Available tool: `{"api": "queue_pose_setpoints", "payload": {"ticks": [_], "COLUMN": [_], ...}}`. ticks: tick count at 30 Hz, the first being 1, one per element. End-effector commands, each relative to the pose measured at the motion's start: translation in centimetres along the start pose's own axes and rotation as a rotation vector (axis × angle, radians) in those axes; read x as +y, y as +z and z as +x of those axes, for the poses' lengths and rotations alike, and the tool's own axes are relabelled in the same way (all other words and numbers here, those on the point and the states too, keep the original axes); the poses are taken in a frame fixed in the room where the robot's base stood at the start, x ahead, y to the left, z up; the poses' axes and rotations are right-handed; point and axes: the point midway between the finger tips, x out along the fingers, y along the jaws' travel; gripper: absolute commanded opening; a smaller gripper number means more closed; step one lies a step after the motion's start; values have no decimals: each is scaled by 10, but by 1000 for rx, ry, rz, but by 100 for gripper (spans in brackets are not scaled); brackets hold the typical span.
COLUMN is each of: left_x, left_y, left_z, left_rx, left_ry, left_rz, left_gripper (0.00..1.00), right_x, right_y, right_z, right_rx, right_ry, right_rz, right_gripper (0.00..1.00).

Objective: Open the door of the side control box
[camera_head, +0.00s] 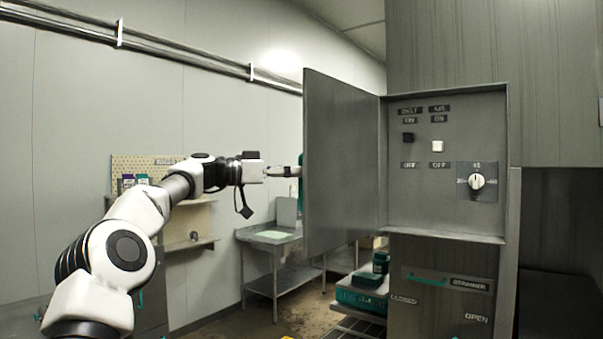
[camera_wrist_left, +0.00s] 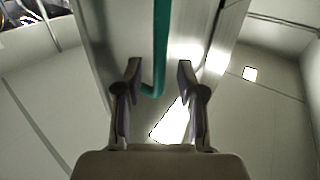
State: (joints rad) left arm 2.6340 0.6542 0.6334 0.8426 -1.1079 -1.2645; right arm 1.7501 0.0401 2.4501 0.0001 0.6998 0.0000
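The side control box (camera_head: 445,215) is on the right in the head view. Its grey door (camera_head: 343,165) stands swung wide open to the left, showing the inside panel. My left arm reaches in from the left, with the left gripper (camera_head: 284,171) at the door's outer side, by its free edge. In the left wrist view the green door handle (camera_wrist_left: 161,45) runs down between the two fingers of the left gripper (camera_wrist_left: 158,75). The fingers are apart, with gaps beside the handle. Most of the handle is hidden behind the door in the head view. My right gripper is not in view.
The panel holds a black switch (camera_head: 408,137), a white switch (camera_head: 437,146) and a dial (camera_head: 477,181). Below is a strainer panel with a green lever (camera_head: 428,279). A metal table (camera_head: 272,237) and green containers (camera_head: 362,297) stand behind. Pipes run along the wall.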

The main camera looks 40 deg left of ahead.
Motion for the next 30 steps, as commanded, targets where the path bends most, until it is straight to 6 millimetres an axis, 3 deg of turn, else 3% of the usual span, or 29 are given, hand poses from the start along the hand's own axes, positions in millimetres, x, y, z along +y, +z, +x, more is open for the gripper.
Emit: {"api": "queue_pose_setpoints", "payload": {"ticks": [6,12,30], "left_x": [-1,-1,-1], "left_y": [-1,1,2], "left_z": [-58,-91,-95], "left_rx": [5,1,-1], "left_ry": [0,2,1], "left_rz": [-2,-3,-2], "left_gripper": [39,39,39], "right_x": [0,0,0], "right_y": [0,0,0], "right_z": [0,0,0], "right_rx": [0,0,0], "right_ry": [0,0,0], "right_rz": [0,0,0], "right_gripper": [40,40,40]}}
